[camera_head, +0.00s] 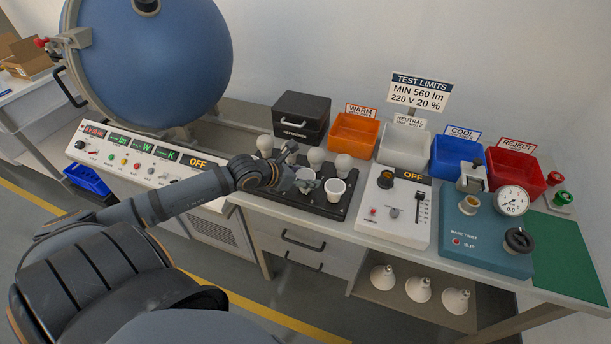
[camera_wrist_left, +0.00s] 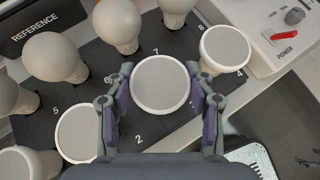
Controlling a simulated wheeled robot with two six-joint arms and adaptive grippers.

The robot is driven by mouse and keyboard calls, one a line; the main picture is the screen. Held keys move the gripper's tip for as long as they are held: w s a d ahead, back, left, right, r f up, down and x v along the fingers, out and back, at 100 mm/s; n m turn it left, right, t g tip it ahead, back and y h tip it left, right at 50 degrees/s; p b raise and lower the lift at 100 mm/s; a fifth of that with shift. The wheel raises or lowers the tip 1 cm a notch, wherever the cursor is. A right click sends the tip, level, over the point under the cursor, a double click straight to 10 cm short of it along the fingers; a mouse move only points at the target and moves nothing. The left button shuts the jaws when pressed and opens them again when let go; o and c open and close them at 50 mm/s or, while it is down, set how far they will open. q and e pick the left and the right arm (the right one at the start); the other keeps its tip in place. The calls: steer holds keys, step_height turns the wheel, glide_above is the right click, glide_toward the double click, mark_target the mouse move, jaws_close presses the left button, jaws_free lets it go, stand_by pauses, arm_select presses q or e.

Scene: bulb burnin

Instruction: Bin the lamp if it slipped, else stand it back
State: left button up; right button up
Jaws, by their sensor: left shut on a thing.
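My left gripper (camera_head: 306,181) is over the black lamp rack (camera_head: 291,197). In the left wrist view its two fingers (camera_wrist_left: 160,106) are shut around a white flat-faced lamp (camera_wrist_left: 160,82), which points face up. I cannot tell whether its base sits in a socket or hangs just above. A similar flat-faced lamp (camera_head: 335,190) stands to its right in the rack, and another (camera_wrist_left: 76,132) to its left. The blue base-twist tester (camera_head: 485,236) has a dial and a small red SLIP light (camera_head: 456,241); whether it is lit is unclear. The red REJECT bin (camera_head: 515,173) stands at the back right.
Round bulbs (camera_head: 316,158) fill the rack's back row. Orange WARM (camera_head: 353,135), white NEUTRAL (camera_head: 403,148) and blue COOL (camera_head: 456,157) bins stand behind. A white power unit (camera_head: 395,212) adjoins the rack. A green mat (camera_head: 565,255) lies bare at right.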

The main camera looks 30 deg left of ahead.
arm_select(q)
steer(key=shift+f+b, duration=0.3)
steer(key=shift+f, duration=0.15)
steer(key=o, duration=1.2)
steer(key=shift+o, duration=0.2)
